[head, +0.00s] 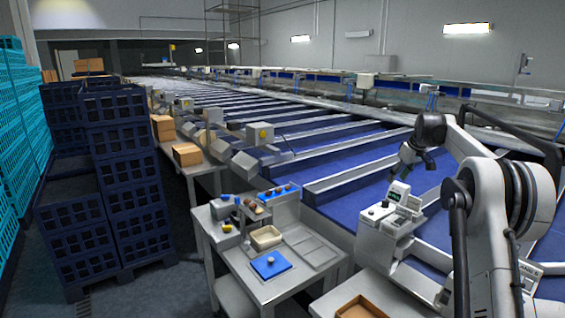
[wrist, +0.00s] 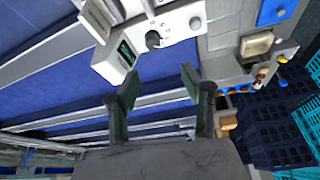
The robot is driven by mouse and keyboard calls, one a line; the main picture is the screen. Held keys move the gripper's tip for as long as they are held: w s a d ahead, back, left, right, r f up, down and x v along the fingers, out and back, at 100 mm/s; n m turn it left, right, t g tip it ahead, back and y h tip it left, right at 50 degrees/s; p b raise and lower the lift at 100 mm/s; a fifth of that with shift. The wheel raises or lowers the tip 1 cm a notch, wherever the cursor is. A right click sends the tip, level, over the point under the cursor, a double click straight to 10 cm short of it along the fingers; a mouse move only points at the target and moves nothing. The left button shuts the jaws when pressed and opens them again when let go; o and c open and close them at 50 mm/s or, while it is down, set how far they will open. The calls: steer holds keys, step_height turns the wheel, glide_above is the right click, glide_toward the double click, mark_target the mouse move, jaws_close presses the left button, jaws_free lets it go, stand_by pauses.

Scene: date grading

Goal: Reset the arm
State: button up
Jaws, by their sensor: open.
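My gripper (head: 409,157) hangs at the end of my arm on the right of the head view, above the blue sorting belts (head: 345,207) and just above a white machine with a small screen (head: 385,213). In the wrist view my gripper (wrist: 157,85) has its two dark green fingers spread apart with nothing between them. The white machine (wrist: 178,45) shows beyond the fingertips there, with its dark knob and screen.
A work table (head: 226,268) carries a blue board (head: 270,264), a beige tray (head: 266,238) and small items. Stacked dark blue crates (head: 128,190) stand at left, with teal crates (head: 15,130) beyond. A cardboard box (head: 360,307) lies at the front. Grey floor shows between crates and table.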

steer(key=s+a+r+m+b, duration=0.1)
steer(key=s+a+r, duration=0.3)
steer(key=s+a, duration=0.2)
steer(key=s+a+r+b, duration=0.2)
steer(key=s+a+r, duration=0.2)
steer(key=s+a, duration=0.15)
steer(key=s+a+m+t+h+b, duration=0.1)
steer(key=s+a, duration=0.3)
steer(key=s, duration=0.3)
steer(key=s+a+b, duration=0.1)
steer(key=s+a, duration=0.3)
steer(key=s, duration=0.3)
steer(key=s+a+f+b, duration=0.1)
steer(key=s+a+f, duration=0.2)
steer(key=s+f, duration=0.3)
steer(key=s+a+f+m+t+b, duration=0.1)
steer(key=s+f, duration=0.6)
steer(key=s, duration=0.7)
steer(key=s+a+f+m+b, duration=0.1)
steer(key=s+a+f, duration=0.4)
steer(key=s, duration=0.5)
steer(key=shift+s+a+f+t+h+b, duration=0.2)
steer(key=shift+f+t+h+b, duration=0.15)
steer(key=shift+f+b, duration=0.45)
